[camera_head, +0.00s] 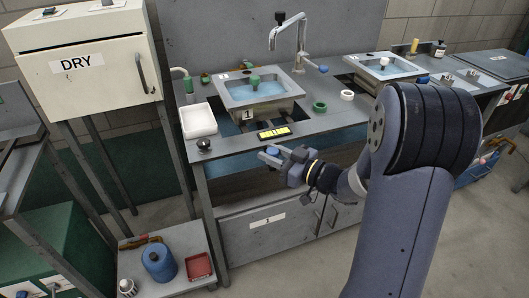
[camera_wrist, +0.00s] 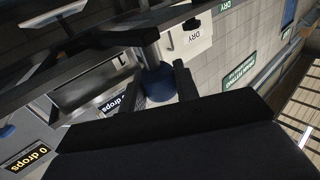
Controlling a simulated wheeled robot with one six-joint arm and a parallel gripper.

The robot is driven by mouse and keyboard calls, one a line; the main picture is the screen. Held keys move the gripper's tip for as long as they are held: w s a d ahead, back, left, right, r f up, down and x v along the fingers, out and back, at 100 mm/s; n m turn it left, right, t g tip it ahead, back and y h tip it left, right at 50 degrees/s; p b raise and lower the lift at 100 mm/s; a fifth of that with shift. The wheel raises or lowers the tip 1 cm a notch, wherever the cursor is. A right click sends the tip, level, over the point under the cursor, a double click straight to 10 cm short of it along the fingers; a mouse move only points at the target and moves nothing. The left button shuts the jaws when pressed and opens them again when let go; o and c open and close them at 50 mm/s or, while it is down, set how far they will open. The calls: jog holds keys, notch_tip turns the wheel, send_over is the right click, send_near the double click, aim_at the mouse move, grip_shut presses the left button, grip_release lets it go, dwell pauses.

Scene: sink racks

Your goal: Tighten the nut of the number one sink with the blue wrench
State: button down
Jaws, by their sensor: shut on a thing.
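The number one sink (camera_head: 231,103) is set in the counter in the head view, with water in it and a "1" plate on its front. My gripper (camera_head: 278,155) is in front of the counter's front edge, below and right of that plate. It is shut on a blue piece (camera_head: 272,150), which also shows as a rounded blue end between the two dark fingers in the wrist view (camera_wrist: 158,83). A grey shaft adjoins it there; it looks like the blue wrench, but its full shape is hidden. I cannot make out the sink's nut.
A yellow display (camera_head: 273,133) sits on the counter edge near my gripper. A white tray (camera_head: 198,121), green ring (camera_head: 320,107) and white ring (camera_head: 347,95) lie on the counter. A second sink (camera_head: 386,67) is at right. A low shelf holds a blue jug (camera_head: 159,263) and red tray (camera_head: 200,266).

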jog(key=shift+w+r, duration=0.1)
jog(key=shift+r, duration=0.05)
jog(key=c, duration=1.1)
grip_release()
jog(key=shift+d, duration=0.1)
jog(key=v, duration=1)
jog(key=shift+s+d, duration=0.25)
jog(key=shift+s, duration=0.05)
jog(key=x, duration=1)
jog(key=shift+w+a, duration=0.1)
jog(key=shift+a, duration=0.15)
jog(key=shift+w+a, duration=0.15)
jog(key=shift+a, duration=0.15)
